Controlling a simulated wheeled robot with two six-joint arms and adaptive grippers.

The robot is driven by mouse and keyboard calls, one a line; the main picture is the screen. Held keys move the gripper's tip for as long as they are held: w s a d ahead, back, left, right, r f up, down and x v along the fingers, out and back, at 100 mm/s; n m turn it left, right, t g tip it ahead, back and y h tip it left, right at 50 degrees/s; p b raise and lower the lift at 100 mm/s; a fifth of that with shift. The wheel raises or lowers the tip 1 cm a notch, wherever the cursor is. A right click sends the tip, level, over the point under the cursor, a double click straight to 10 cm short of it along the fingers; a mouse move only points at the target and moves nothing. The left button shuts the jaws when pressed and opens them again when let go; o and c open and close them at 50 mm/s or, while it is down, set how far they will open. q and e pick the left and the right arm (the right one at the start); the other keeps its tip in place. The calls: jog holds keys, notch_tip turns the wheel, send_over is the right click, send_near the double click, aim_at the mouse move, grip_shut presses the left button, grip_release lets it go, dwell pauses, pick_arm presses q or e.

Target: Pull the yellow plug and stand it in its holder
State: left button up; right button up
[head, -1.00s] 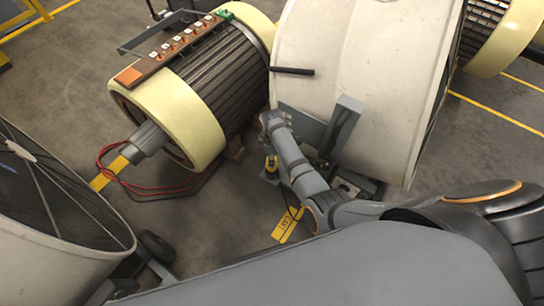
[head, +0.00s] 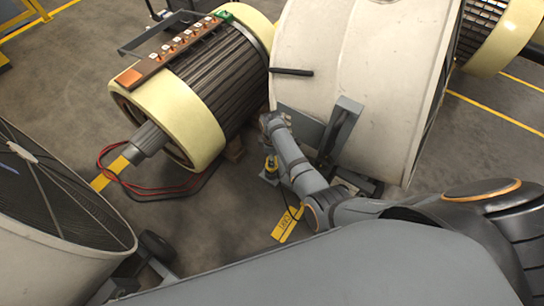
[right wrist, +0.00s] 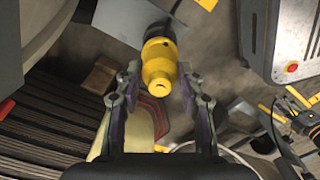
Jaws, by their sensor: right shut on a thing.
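The yellow plug (right wrist: 158,72) sits between the fingertips of my right gripper (right wrist: 160,82) in the right wrist view. The gripper is shut on it. The plug has a yellow body and a dark end pointing away from the gripper, near a grey plate (right wrist: 122,20). The right fingers are hard to make out there. I cannot tell which part is the plug's holder. My left gripper is in neither view.
The large pale round housing (head: 350,70) stands close to my right arm. A cream-ended rotor (head: 165,122) lies to the left, with red and black cables (head: 160,190) on the floor. A dark grille (head: 55,190) is at left.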

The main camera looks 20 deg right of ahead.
jog(key=shift+f, duration=0.6)
dwell(0.3)
jog(key=shift+f+b, duration=0.3)
jog(key=shift+f, duration=0.1)
dwell(0.4)
jog(key=shift+f, duration=0.25)
jog(key=shift+f+b, duration=0.75)
jog(key=shift+f, duration=0.1)
jog(key=shift+f, duration=0.1)
jog(key=o, duration=1.1)
jog(key=shift+o, duration=0.2)
